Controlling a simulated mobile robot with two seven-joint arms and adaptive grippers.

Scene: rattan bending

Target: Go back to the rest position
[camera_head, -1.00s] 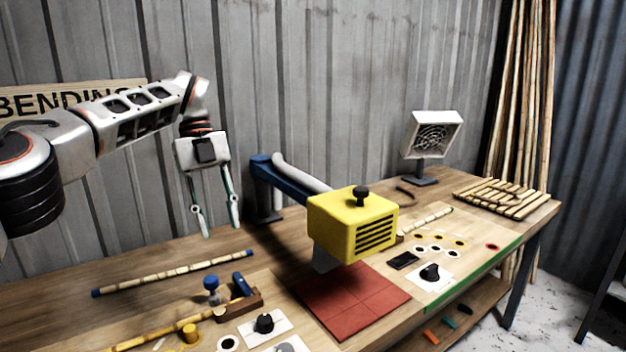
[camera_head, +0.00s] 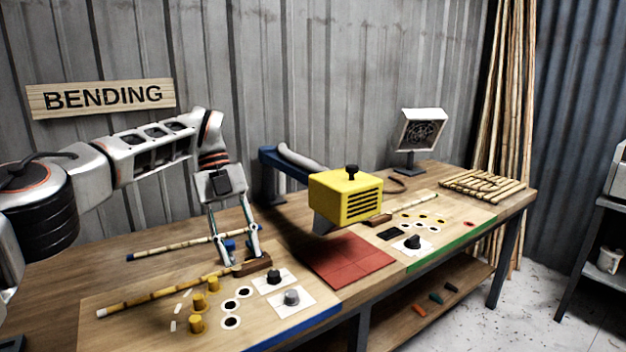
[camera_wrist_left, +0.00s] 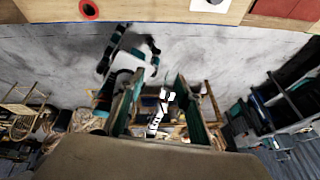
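My left gripper (camera_head: 236,257) hangs pointing down over the left part of the workbench (camera_head: 60,290) in the head view. Its two fingers are apart. In the picture the fingertips overlap the area by a small wooden block (camera_head: 255,267); I cannot tell whether they touch it. In the left wrist view the fingers (camera_wrist_left: 156,105) stand apart with nothing held between them. My right gripper is in neither view.
A rattan pole (camera_head: 175,288) lies at the front left, another (camera_head: 180,243) behind it. Yellow pegs (camera_head: 200,302) stand nearby. A yellow heater (camera_head: 345,197) overhangs a red tiled pad (camera_head: 350,262) to the right. A fan (camera_head: 420,135) stands at the back.

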